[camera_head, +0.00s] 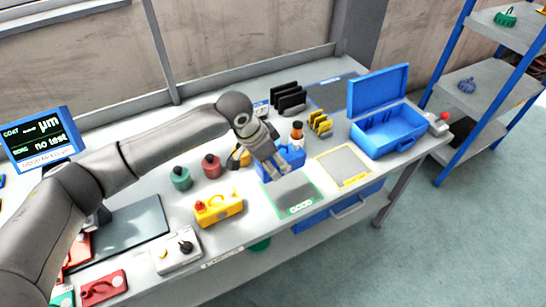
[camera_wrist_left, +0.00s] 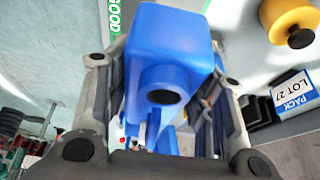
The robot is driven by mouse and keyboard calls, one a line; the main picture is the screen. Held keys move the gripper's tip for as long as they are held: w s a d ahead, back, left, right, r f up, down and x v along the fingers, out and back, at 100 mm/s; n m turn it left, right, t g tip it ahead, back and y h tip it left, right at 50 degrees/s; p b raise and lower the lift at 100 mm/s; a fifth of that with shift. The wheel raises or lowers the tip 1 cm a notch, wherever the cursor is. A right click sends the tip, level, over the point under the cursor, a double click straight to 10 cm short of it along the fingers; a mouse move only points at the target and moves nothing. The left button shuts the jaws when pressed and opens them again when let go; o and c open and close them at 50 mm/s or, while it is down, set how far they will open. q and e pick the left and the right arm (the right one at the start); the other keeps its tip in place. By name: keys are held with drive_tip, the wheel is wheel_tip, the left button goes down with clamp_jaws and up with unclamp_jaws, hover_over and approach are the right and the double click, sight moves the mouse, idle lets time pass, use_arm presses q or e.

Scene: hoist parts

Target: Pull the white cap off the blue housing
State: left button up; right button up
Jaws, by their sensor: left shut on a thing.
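The blue housing (camera_head: 294,156) stands on the table just behind the green-outlined mat. My left gripper (camera_head: 277,171) reaches down onto it from above and covers part of it. In the left wrist view the blue housing (camera_wrist_left: 172,50) fills the space between the two fingers of my left gripper (camera_wrist_left: 165,85). Its near face shows a round dark hole. The fingers lie along both its sides and are shut on it. I cannot make out the white cap in either view. My right gripper is not in view.
The green-outlined mat (camera_head: 296,200) and yellow-outlined mat (camera_head: 343,167) are empty. An orange-and-dark bottle (camera_head: 297,132) stands close behind the housing. An open blue case (camera_head: 390,132) is at the right. A yellow housing (camera_head: 218,207) and red (camera_head: 211,165) and green (camera_head: 180,179) parts stand left.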

use_arm(q)
drive_tip(key=shift+f+b, duration=1.75)
drive_tip(key=shift+f, duration=3.45)
